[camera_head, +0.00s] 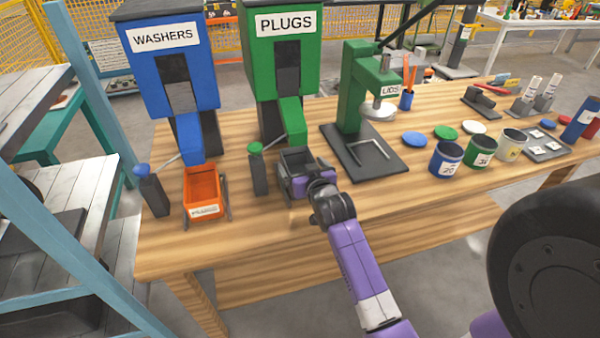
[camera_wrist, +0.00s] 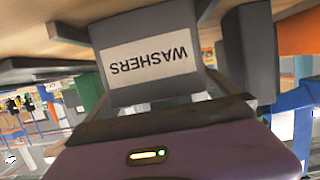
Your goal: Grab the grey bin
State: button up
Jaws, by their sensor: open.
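The grey bin (camera_head: 296,157) sits on the wooden table below the green PLUGS dispenser, with my gripper (camera_head: 310,183) at its near side. In the wrist view, which is upside down, the grey bin (camera_wrist: 205,75) fills the space right in front of my gripper, and its white label reads WASHERS. My gripper is open. The fingertips are mostly hidden, so I cannot tell whether they touch the bin or reach around its front wall.
An orange bin (camera_head: 202,190) stands to the left below the blue WASHERS dispenser (camera_head: 168,62). The green PLUGS dispenser (camera_head: 275,20) rises behind the grey bin. A green lid press (camera_head: 352,90) stands to the right, with several cans beyond. The table's front edge is clear.

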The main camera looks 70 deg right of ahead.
jog(key=shift+x, duration=0.95)
jog(key=c, duration=1.3)
jog(key=shift+r, duration=0.1)
